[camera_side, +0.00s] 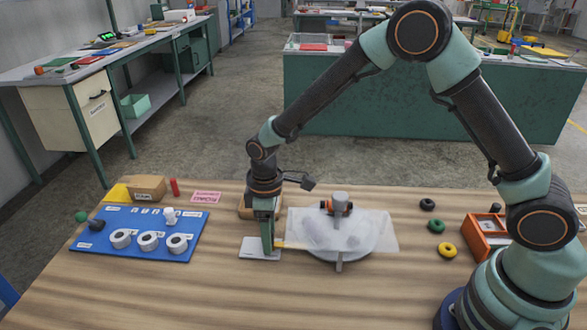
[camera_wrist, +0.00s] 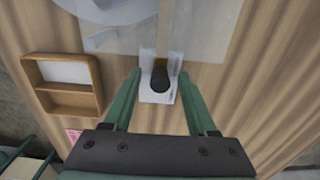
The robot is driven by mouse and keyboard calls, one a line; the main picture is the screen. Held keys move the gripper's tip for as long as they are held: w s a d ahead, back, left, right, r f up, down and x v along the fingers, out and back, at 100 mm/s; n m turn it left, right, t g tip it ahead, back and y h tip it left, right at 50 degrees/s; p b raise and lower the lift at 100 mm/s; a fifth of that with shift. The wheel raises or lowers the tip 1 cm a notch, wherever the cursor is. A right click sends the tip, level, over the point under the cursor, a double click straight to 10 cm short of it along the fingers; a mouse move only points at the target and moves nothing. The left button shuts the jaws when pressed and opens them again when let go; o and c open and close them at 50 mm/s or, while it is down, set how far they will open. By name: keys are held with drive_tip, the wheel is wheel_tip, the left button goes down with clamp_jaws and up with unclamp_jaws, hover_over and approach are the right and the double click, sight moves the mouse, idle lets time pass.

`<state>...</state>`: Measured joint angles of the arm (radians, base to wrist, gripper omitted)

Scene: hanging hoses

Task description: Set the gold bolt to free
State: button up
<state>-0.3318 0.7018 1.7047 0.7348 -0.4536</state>
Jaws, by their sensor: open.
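The gold bolt (camera_side: 280,244) is a slim bar running from the round grey fixture (camera_side: 340,238) toward a small white plate (camera_side: 250,251). In the wrist view the bolt (camera_wrist: 169,40) shows as a tan strip, with a dark knob (camera_wrist: 161,79) at its near end over the white plate (camera_wrist: 150,95). My gripper (camera_side: 267,250) points down above the plate. In the wrist view its green fingers (camera_wrist: 160,79) are spread, one on each side of the knob, with gaps visible. In the side view the fingers hide the knob. The plate's lettering is too small to read.
A wooden tray (camera_wrist: 65,100) is close by. A blue board (camera_side: 135,225) with white rings lies left. Several coloured rings and an orange box (camera_side: 485,240) are right.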

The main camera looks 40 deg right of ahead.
clamp_jaws()
